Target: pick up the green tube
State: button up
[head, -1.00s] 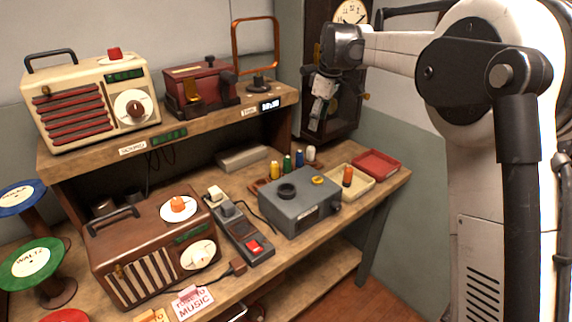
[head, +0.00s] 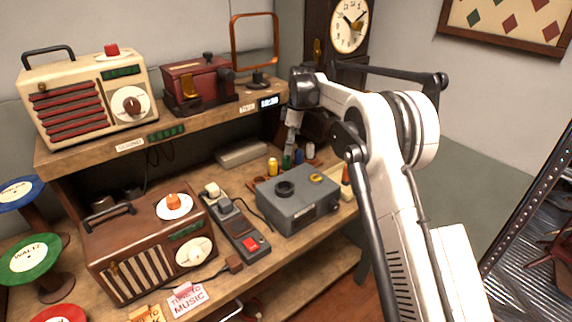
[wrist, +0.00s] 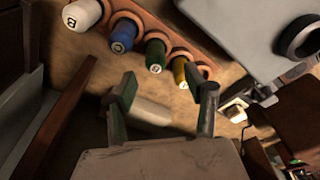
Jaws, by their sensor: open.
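The green tube (head: 287,161) stands in a row with others behind the grey box on the workbench. In the wrist view the green tube (wrist: 155,54) sits in a brown rack (wrist: 150,17), between a blue tube (wrist: 123,35) and a yellow tube (wrist: 182,73). My gripper (wrist: 167,92) is open and empty, its two fingers apart. The green tube lies just beyond the gap between the fingertips, untouched as far as I can see. In the head view my gripper (head: 291,142) points down right above the green tube; its fingertips are small there.
A white tube (wrist: 84,14) is at the end of the rack. The grey box (head: 300,200) with a black ring (head: 285,188) stands directly in front of the tubes. The clock case (head: 325,45) stands behind.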

aim_at(286, 161)
jog(key=f, duration=0.3)
jog(key=shift+a+f, duration=0.2)
jog(key=shift+a, duration=0.05)
jog(key=shift+w+a+f+p, duration=0.15)
jog(key=shift+f, duration=0.7)
jog(key=shift+w+a+f+p, duration=0.15)
jog(key=shift+f, duration=0.7)
jog(key=shift+w+a+f+p, duration=0.15)
jog(key=shift+f, duration=0.7)
jog(key=c, duration=0.9)
jog(key=shift+r, duration=0.15)
jog(key=shift+c, duration=0.2)
